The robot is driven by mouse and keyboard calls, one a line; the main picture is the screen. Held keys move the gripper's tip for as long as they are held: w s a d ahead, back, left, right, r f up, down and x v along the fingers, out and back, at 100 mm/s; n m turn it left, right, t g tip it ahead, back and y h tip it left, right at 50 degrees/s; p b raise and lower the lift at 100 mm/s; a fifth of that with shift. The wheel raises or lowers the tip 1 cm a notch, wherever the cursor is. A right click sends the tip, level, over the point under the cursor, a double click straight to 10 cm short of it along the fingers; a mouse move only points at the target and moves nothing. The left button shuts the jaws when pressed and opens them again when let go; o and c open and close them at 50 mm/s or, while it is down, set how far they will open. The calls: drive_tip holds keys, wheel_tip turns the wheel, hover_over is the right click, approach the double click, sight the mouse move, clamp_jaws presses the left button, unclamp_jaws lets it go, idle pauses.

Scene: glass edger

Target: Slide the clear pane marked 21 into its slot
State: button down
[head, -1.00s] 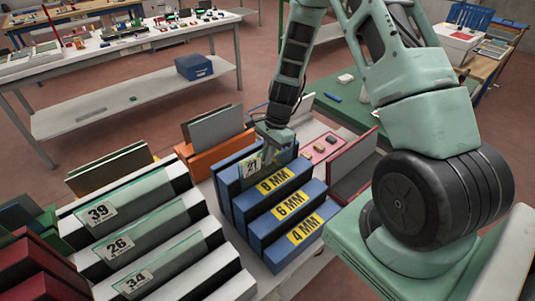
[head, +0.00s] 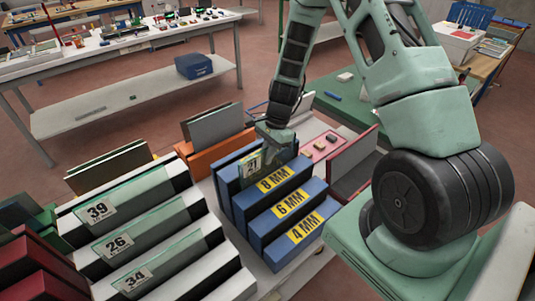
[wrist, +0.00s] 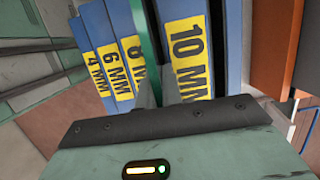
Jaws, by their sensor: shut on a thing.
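The clear pane marked 21 (head: 251,167) is upright at the back of the blue rack (head: 258,235), behind the step labelled 8 MM. My gripper (head: 268,146) is shut on the pane from above and hides much of it. In the wrist view the pane (wrist: 146,40) shows as a thin green edge, between the 8 MM and 10 MM labels and partly covering the 8 MM one. My fingers (wrist: 163,92) pinch it there. The rack's labels read 4 MM, 6 MM, 8 MM and 10 MM. I cannot tell how deep the pane's lower edge sits.
A white and black rack (head: 205,255) at left holds clear panes marked 39, 26 and 34. An orange rack (head: 212,158) with a grey pane stands behind the blue rack. A pink tray (head: 321,146) and a red-edged rack (head: 357,165) stand to its right.

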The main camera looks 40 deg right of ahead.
drive_tip(key=c, duration=1.5)
unclamp_jaws()
drive_tip(key=b+v, duration=0.3)
drive_tip(key=v, duration=1.4)
drive_tip(key=shift+r, duration=0.25)
